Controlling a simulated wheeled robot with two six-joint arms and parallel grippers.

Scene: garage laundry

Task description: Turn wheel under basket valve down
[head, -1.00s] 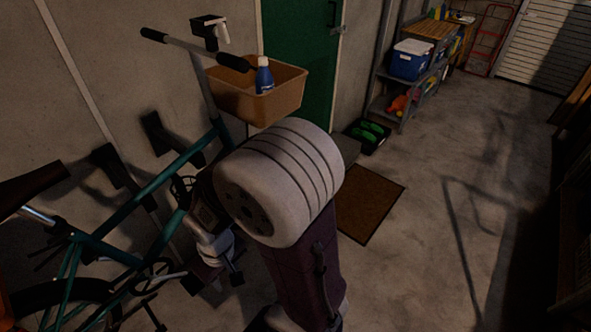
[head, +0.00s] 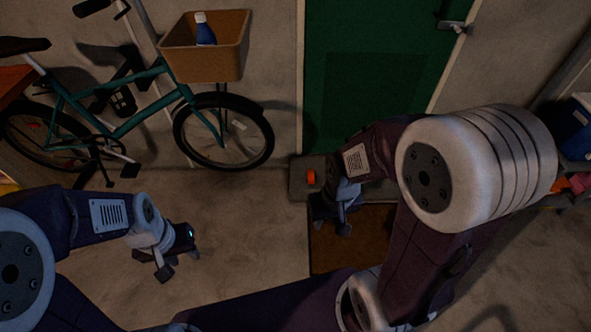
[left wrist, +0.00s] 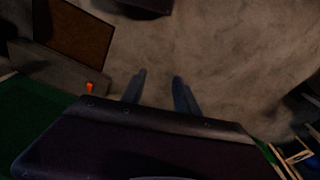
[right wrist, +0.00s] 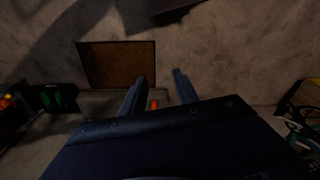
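The teal bicycle (head: 125,122) stands side-on along the wall. Its front wheel (head: 266,150) is below the tan basket (head: 212,62); the basket and frame hide part of its top. A small pale mark shows on the wheel's right side; I cannot make out the valve. My left gripper (head: 176,264) is open over the floor, lower in the picture than the wheel and apart from it; the left wrist view shows its fingers spread and empty (left wrist: 158,85). My right gripper (head: 331,222) is open and empty near the doorstep, right of the wheel; its fingers show in the right wrist view (right wrist: 158,85).
A blue bottle (head: 205,36) is in the basket. A grey step (head: 300,183) with an orange object (head: 311,177) lies before the green door (head: 375,80). A brown mat (head: 350,252) lies on the floor. Floor between my left gripper and the wheel is clear.

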